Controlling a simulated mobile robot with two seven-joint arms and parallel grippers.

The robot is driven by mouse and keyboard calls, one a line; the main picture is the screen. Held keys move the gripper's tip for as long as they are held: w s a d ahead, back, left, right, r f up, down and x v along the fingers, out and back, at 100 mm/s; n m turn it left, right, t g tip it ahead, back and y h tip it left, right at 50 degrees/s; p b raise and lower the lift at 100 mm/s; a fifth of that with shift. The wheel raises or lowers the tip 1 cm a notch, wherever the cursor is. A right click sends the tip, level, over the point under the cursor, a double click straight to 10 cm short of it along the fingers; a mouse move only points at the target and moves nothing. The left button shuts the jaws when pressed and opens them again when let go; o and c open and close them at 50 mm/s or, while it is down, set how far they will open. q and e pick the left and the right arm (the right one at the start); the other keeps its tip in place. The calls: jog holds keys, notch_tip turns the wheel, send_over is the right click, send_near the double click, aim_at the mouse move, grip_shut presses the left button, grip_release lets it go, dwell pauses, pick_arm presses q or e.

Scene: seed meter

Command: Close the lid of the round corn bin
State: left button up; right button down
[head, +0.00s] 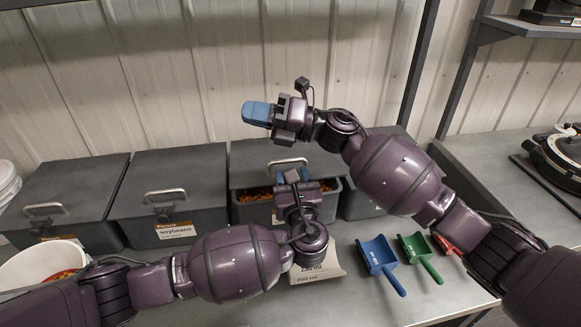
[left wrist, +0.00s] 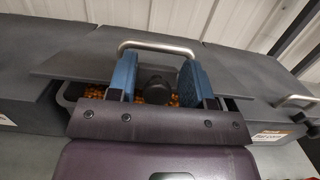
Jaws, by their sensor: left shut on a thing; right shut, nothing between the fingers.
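The open corn bin (head: 243,213) is a grey box at the back of the counter with orange kernels (head: 262,193) inside. Its grey lid (head: 246,158) is partly raised, leaving a gap at the front; the lid also shows in the left wrist view (left wrist: 85,62). The exact contact is partly hidden. The bin's label is mostly covered by my gripper. My right gripper (head: 258,113) is shut and empty, raised above the bins.
Closed grey bins stand left, including the soybeans bin (head: 178,235), and another (head: 362,204) stands right. A white bowl (head: 38,268) is at left. A shelf post (head: 418,65) rises behind.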

jog(key=s+a+n+g+h, duration=0.7)
jog(key=s+a+n+h, duration=0.1)
jog(key=a+n+h, duration=0.1)
jog(key=w+d+f+m+t+h, duration=0.3)
jog(key=w+d+f+m+h, duration=0.1)
jog(key=w+d+m+h, duration=0.85)
jog(key=s+d+f, duration=0.1)
jog(key=f, duration=0.2)
jog(key=s+d+f, duration=0.1)
jog(key=s+f, duration=0.1)
jog(key=f, duration=0.1)
jog(key=s+d+f, duration=0.1)
jog(key=f, duration=0.2)
jog(key=shift+s+d+f, duration=0.1)
jog(key=shift+s+d, duration=0.1)
